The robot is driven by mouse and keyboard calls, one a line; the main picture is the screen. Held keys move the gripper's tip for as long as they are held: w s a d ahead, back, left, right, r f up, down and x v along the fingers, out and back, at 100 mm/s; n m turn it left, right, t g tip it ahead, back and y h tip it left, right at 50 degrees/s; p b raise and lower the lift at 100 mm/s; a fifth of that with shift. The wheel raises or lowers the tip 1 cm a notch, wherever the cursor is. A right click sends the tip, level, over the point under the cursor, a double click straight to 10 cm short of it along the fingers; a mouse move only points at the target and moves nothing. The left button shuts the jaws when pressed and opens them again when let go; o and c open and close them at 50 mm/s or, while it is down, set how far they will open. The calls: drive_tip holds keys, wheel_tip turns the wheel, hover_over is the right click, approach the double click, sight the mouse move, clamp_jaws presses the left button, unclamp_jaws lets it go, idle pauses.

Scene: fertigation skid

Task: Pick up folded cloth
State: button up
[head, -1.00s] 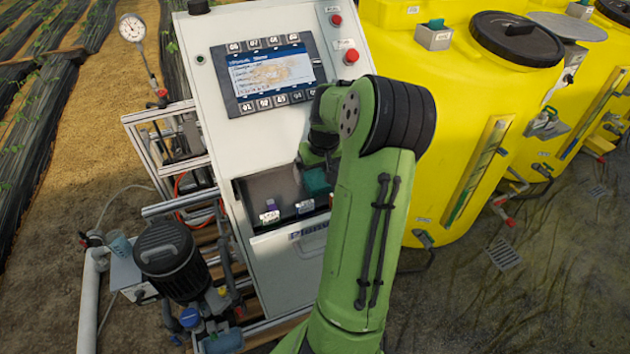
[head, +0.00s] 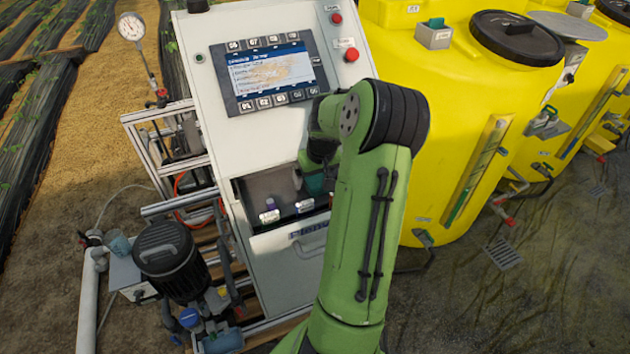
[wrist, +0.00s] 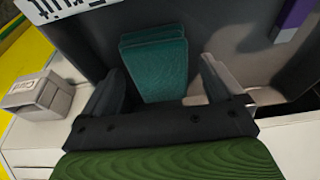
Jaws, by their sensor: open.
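The folded cloth (wrist: 156,66) is teal and shows in the wrist view, lying in a dark tray-like recess of the cabinet. In the head view a small part of the cloth (head: 315,184) shows beside my arm. My gripper (wrist: 165,85) is open, with one finger on each side of the cloth's near end in the wrist view. I cannot tell whether the fingers touch it. In the head view my arm hides most of the gripper.
The white control cabinet (head: 275,135) carries a screen (head: 262,72) above the recess (head: 262,187). Small bottles (head: 270,212) stand in the recess left of the cloth. A purple and white object (wrist: 293,22) is at the wrist view's upper right. Yellow tanks (head: 440,110) stand close on the right.

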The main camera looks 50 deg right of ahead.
drive_tip(key=shift+c, duration=0.2)
drive_tip(key=c, duration=1.1)
